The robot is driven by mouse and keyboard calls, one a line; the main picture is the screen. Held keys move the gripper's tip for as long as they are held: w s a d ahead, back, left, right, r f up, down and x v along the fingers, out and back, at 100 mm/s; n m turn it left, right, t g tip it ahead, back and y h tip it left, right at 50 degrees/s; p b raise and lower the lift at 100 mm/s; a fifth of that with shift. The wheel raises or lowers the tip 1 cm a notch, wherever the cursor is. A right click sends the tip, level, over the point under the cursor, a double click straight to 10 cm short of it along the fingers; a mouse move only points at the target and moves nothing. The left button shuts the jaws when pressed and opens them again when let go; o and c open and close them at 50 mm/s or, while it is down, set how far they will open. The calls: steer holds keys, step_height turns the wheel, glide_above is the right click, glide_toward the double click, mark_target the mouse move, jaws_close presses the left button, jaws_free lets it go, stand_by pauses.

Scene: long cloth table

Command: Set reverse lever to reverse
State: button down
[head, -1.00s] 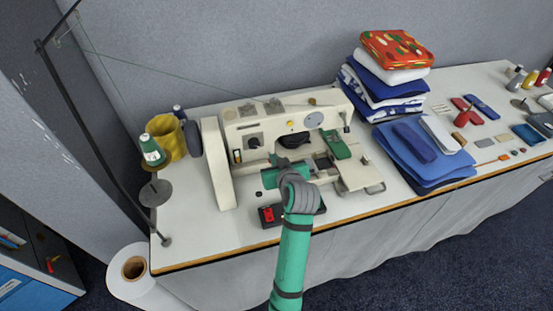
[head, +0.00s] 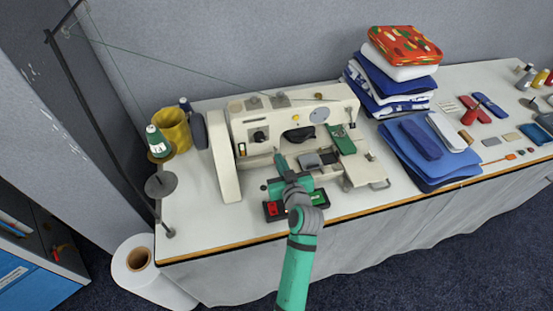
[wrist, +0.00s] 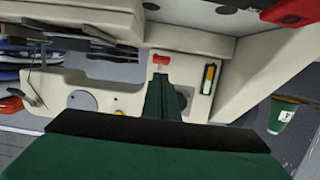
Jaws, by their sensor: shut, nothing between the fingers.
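The cream sewing machine (head: 295,118) stands on the table, its front panel facing me. My gripper (head: 278,156) is shut and empty, its fingertips up against or close to the lower front of that panel. In the wrist view my green fingers (wrist: 162,80) point at a small red piece (wrist: 160,59), which looks like the reverse lever's tip. I cannot tell whether they touch. In the head view the lever is hidden or too small to make out. An upright slot with orange and green marks (wrist: 208,78) lies beside it in the wrist view, possibly the lever's indicator.
A box with a red button (head: 274,209) sits in front of the machine, below my gripper. Folded fabrics (head: 395,75) are stacked right. The wrist view shows the machine's cream body closely surrounding my fingers.

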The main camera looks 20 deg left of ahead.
steer(key=v, duration=1.1)
steer(key=shift+s+d, duration=0.25)
steer(key=shift+s, duration=0.05)
steer(key=shift+w, duration=0.1)
